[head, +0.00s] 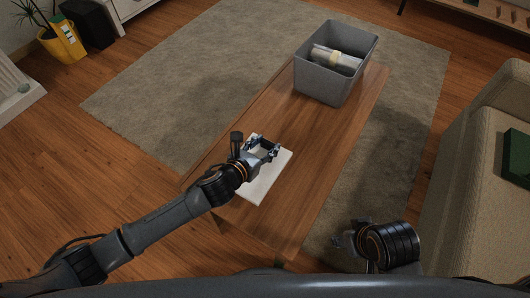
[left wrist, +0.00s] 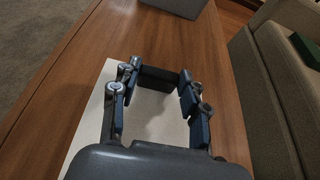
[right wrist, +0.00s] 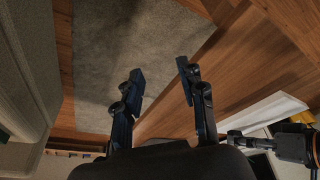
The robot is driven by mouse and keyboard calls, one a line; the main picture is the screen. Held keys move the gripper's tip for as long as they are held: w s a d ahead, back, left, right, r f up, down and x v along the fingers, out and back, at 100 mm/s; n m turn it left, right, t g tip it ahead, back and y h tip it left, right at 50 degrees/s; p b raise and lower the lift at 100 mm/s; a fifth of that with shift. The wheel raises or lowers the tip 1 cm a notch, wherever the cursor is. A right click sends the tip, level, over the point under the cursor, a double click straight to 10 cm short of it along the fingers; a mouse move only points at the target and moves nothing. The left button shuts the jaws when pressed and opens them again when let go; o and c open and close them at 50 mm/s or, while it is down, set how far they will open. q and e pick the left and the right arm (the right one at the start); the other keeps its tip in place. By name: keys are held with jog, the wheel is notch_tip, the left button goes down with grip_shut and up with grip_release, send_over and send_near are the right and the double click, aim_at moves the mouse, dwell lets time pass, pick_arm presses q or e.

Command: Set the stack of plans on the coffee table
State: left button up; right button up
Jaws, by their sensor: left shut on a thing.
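The stack of plans (head: 268,188) is a flat, pale rectangle over the near end of the wooden coffee table (head: 325,150). It also shows in the left wrist view (left wrist: 152,118), below the fingers. My left gripper (head: 264,149) is over its far part, shut on a dark piece that seems to belong to the stack. The gripper hides part of the stack. I cannot tell whether the stack rests fully on the tabletop or is just above it. My right gripper (head: 343,240) is open and empty, to the right of the table's near end.
A grey bin (head: 325,88) with pale rolls (head: 337,60) inside stands on the table's far end. The tabletop between bin and stack is clear. A beige sofa (head: 470,190) with a green item (head: 517,157) is at the right. A grey rug (head: 190,85) lies under the table.

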aim_at(265, 151)
pick_arm(q)
jog(key=shift+w+f+b, duration=0.4)
jog(key=shift+w+f, duration=0.35)
jog(key=shift+f, duration=0.1)
notch_tip(265, 151, down, 3)
jog(key=shift+r+b, duration=0.2)
jog(key=shift+b, duration=0.55)
jog(key=shift+f, duration=0.3)
jog(key=shift+w, duration=0.1)
pick_arm(e)
jog(key=shift+w+a+f+t, duration=0.15)
jog(key=shift+w+t, duration=0.15)
jog(key=shift+w, duration=0.2)
jog(key=shift+w+a+f+t, duration=0.15)
jog(key=shift+w+t, duration=0.15)
jog(key=shift+w, duration=0.2)
pick_arm(q)
jog(key=shift+f, duration=0.1)
jog(key=o, duration=1.3)
jog(key=shift+c, duration=0.2)
pick_arm(e)
jog(key=shift+w, duration=0.2)
